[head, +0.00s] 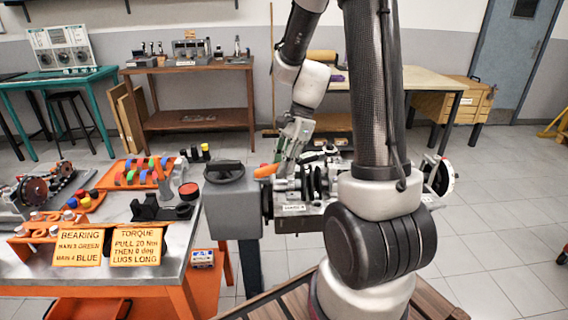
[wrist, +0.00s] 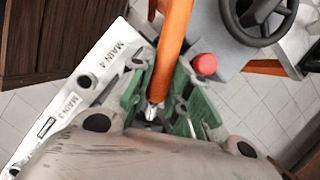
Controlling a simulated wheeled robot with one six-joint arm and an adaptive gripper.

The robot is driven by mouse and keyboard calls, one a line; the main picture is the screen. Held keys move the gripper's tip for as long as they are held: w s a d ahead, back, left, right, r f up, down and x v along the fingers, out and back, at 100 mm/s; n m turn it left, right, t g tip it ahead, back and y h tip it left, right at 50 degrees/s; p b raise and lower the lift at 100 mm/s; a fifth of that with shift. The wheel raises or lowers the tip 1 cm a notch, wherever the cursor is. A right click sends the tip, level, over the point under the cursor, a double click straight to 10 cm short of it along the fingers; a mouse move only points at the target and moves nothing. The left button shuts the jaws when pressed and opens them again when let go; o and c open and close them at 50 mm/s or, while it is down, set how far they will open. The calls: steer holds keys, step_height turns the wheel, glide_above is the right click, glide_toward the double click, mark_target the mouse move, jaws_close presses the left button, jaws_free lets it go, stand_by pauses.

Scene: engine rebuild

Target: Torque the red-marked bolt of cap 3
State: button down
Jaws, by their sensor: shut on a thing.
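My gripper (wrist: 158,108) is shut on an orange-handled tool, probably the torque wrench. Its orange handle (wrist: 172,45) runs up between the green finger pads in the wrist view and points left in the head view (head: 265,171). The engine (head: 312,184) lies below my gripper, with dark round parts along it. A white rail (wrist: 102,65) marked MAIN 4 and MAIN 3 shows left of my gripper in the wrist view. Cap 3 and its red-marked bolt cannot be made out. The tool's working end is hidden behind my gripper.
A grey box (head: 233,210) with a black handwheel (wrist: 258,14) stands beside the engine. A red round cap (wrist: 205,65) is near it.

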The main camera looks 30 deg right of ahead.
steer(key=shift+w+d+m+t, duration=0.1)
steer(key=shift+w+m+t, duration=0.4)
steer(key=shift+w+m, duration=1)
stand_by(3.2)
steer(key=shift+s+n+g, duration=0.4)
steer(key=shift+s+n, duration=0.9)
steer(key=shift+n, duration=0.1)
stand_by(1.2)
